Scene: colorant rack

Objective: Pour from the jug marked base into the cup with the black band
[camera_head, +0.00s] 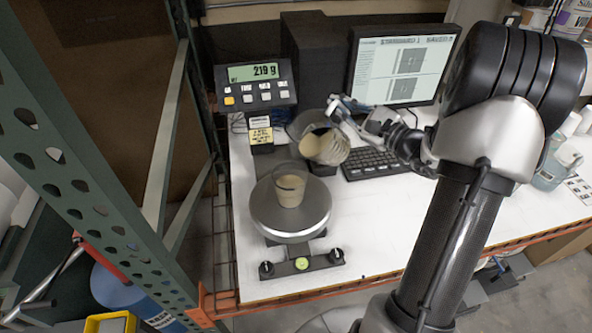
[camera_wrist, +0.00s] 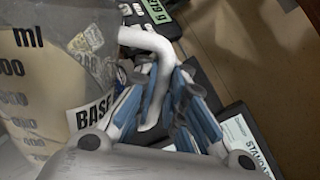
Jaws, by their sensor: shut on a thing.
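The jug marked BASE (camera_head: 335,151) is a clear container with beige liquid, tilted with its mouth to the left above and behind the cup. Its BASE label (camera_wrist: 93,112), ml marks and white handle (camera_wrist: 152,45) show in the wrist view. My gripper (camera_head: 347,108) is shut on the handle; its blue-grey fingers (camera_wrist: 168,100) sit either side of it. A clear cup (camera_head: 289,184) stands upright on the round scale pan (camera_head: 270,222), holding beige liquid. I cannot make out a black band on it. No stream between jug and cup is clear.
The scale display (camera_head: 257,84) reads 219 g. A keyboard (camera_head: 372,163) and monitor (camera_head: 404,65) stand behind and right. A green rack post (camera_head: 90,160) rises at left. The white bench (camera_head: 370,235) is clear right of the scale.

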